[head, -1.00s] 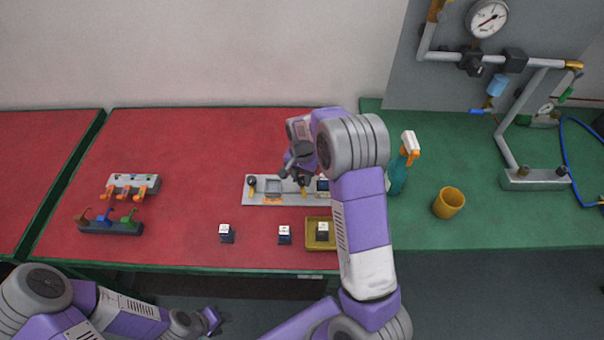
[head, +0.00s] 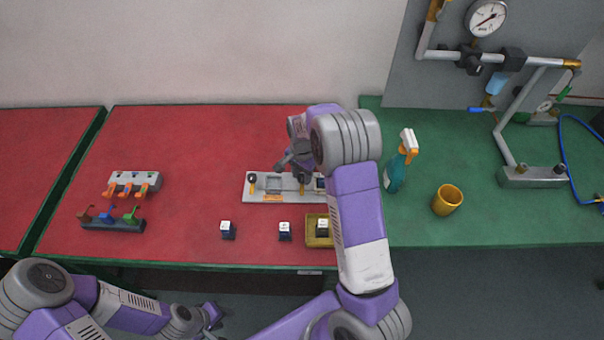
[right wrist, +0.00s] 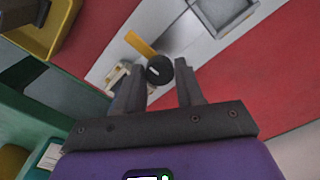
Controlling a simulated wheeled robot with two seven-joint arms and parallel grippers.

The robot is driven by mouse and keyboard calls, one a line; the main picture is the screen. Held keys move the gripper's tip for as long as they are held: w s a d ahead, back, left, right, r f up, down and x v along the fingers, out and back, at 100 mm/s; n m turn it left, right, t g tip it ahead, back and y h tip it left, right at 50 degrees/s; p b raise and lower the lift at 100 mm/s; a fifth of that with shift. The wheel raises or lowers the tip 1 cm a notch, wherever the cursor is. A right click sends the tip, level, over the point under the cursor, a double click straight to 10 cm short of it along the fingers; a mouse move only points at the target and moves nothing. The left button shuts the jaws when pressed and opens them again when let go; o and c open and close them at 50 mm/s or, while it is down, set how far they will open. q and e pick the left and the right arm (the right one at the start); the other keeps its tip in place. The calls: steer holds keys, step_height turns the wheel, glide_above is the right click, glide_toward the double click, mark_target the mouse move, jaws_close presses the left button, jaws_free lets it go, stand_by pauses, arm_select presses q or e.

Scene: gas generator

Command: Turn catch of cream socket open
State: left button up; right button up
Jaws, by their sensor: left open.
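The grey board (head: 260,196) lies on the red table with its fittings, partly hidden by my right arm. In the right wrist view a round black catch knob (right wrist: 160,70) with a light mark shows beside a small cream socket (right wrist: 117,79), which is partly covered by a finger. My right gripper (right wrist: 160,66) has its fingers apart, one on either side of the knob; contact cannot be told. In the head view my right gripper (head: 298,168) is over the board. My left gripper (head: 214,316) is open and empty, low in front of the table.
Dark blocks with white tops (head: 228,229) stand before the board, one in a yellow tray (head: 313,238). Lever racks (head: 112,225) are at left. A spray bottle (head: 397,170), a yellow cup (head: 447,200) and pipework stand on the green table at right.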

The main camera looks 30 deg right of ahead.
mark_target(302, 177)
steer(key=o, duration=0.3)
steer(key=shift+r, duration=0.1)
step_height(302, 177, up, 8)
steer(key=shift+f+p, duration=0.25)
steer(key=shift+p, duration=0.5)
